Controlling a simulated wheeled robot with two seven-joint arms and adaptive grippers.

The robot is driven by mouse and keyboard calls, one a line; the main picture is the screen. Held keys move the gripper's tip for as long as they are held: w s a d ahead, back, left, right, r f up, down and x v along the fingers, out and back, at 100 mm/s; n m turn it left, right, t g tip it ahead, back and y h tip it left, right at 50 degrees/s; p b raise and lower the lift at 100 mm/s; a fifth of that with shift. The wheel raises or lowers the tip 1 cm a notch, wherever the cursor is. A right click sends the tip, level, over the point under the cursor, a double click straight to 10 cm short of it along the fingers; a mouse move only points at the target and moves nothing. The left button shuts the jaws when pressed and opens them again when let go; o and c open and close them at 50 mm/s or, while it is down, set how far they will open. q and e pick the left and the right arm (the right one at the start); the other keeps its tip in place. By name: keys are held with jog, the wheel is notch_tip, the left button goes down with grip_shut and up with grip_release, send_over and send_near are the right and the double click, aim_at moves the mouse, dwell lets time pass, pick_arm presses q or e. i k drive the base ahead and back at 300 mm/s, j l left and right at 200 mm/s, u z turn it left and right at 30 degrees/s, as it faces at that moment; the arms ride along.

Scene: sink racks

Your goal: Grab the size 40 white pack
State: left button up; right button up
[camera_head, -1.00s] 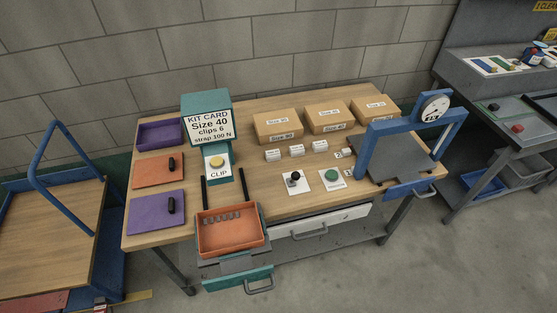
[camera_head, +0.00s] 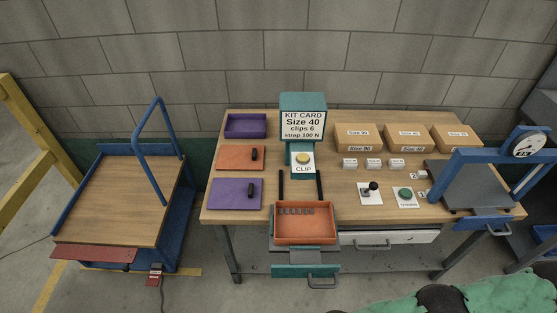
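Three small white packs sit in a row on the wooden table in front of the cardboard boxes: a left pack (camera_head: 349,164), a middle pack (camera_head: 373,165) and a right pack (camera_head: 396,165). Their print is too small to read, so I cannot tell which one is size 40. The kit card (camera_head: 303,122) on the teal clip stand reads "Size 40, clips 6, strap 100 N". Neither of my grippers is in view. A green and dark shape at the bottom right edge may be part of my own arm.
Cardboard boxes (camera_head: 357,138) stand behind the packs. An orange tray (camera_head: 305,229) holds small grey clips. A blue cart (camera_head: 118,205) stands left of the table.

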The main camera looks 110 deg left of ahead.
aim_at(347, 164)
jog(key=k+l+u, duration=0.15)
jog(key=u, duration=2.05)
